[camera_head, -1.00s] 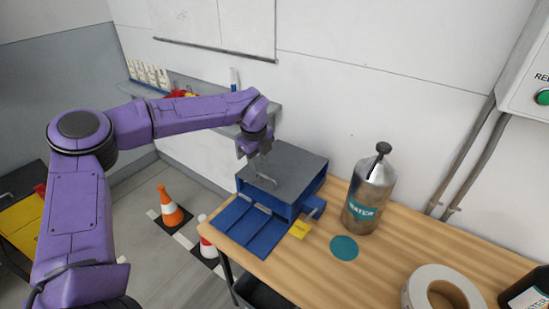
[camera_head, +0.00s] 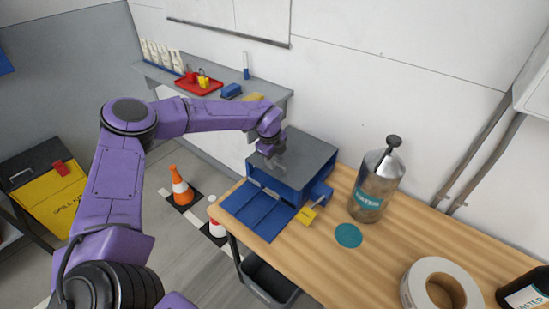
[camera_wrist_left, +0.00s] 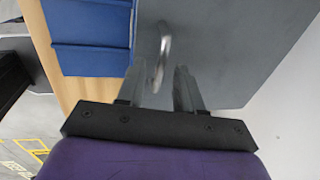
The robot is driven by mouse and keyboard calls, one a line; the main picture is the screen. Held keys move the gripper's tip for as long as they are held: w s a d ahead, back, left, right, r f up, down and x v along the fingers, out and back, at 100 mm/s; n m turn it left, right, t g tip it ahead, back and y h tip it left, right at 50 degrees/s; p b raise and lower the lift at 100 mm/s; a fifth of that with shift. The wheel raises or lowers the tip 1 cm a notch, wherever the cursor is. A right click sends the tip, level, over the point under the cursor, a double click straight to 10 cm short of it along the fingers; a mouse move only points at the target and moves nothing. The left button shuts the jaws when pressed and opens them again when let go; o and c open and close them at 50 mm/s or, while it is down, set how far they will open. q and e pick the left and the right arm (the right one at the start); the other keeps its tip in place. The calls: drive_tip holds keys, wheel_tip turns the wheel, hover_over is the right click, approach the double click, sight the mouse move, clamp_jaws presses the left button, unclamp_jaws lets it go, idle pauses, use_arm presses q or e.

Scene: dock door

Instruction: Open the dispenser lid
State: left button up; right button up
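The dispenser (camera_head: 309,184) is a blue box with a grey lid (camera_head: 308,152), at the back left of the wooden table. The lid looks shut. A blue sectioned tray (camera_head: 258,212) lies in front of it. My left gripper (camera_head: 276,162) is over the lid's front left part. In the left wrist view the gripper (camera_wrist_left: 161,82) is open, and the lid's metal handle (camera_wrist_left: 163,48) shows between and just beyond its two fingers. I cannot tell whether they touch it. The grey lid also fills the right of that view (camera_wrist_left: 225,50). My right gripper is not in view.
A metal water bottle (camera_head: 376,185) stands right of the dispenser, near a teal disc (camera_head: 348,235) and a yellow tag (camera_head: 306,216). A tape roll (camera_head: 410,285) and dark bottle (camera_head: 526,291) are at the right. A shelf (camera_head: 270,97) runs behind my left arm.

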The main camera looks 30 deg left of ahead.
use_arm(q)
clamp_jaws()
idle(1.3)
